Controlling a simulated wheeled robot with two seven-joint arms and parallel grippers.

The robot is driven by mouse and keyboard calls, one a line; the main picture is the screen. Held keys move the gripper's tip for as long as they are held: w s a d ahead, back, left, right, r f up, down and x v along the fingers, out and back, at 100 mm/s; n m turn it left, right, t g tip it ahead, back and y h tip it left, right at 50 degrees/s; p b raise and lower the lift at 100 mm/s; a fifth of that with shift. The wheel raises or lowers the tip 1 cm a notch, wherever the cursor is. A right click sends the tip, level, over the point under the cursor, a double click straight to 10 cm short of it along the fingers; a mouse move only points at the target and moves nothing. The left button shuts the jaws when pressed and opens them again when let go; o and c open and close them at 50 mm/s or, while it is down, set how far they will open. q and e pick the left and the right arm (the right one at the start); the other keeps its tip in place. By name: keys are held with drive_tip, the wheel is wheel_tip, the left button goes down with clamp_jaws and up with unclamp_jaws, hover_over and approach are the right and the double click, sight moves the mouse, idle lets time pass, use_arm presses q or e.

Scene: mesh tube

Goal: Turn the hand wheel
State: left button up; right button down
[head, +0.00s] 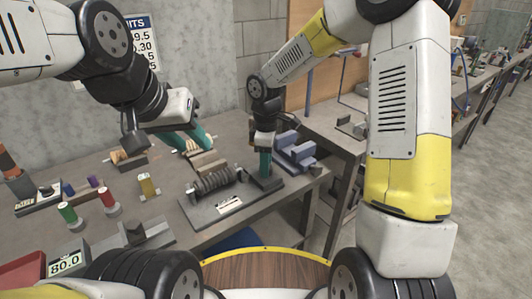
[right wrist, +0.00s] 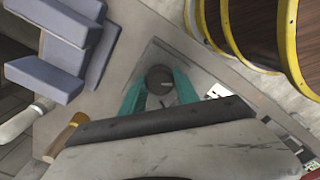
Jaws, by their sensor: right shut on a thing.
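The hand wheel (right wrist: 159,76) shows in the right wrist view as a dark round knob above a grey plate. My right gripper (right wrist: 159,90) has one teal finger on each side of it and is shut on it. In the head view my right gripper (head: 265,165) points straight down over a dark base plate (head: 268,188), and its fingers mostly hide the wheel. My left gripper (head: 190,138) hangs over the back left of the bench, away from the wheel. Its teal fingers overlap, so their gap is unclear.
A grey ribbed roller (head: 214,182) on a plate stands left of the wheel. A blue-grey block fixture (head: 295,150) stands close on the right. Coloured cylinders (head: 107,198), a red tray (head: 22,272) and a wooden-handled tool (right wrist: 66,135) are also around. The bench (head: 165,208) has bare patches.

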drive_tip(key=shift+m, duration=0.4)
drive_tip(key=m, duration=0.3)
drive_tip(key=shift+m, duration=2)
drive_tip(key=c, duration=0.9)
unclamp_jaws()
wheel_tip(320, 180, up, 8)
drive_tip(key=shift+f, duration=0.1)
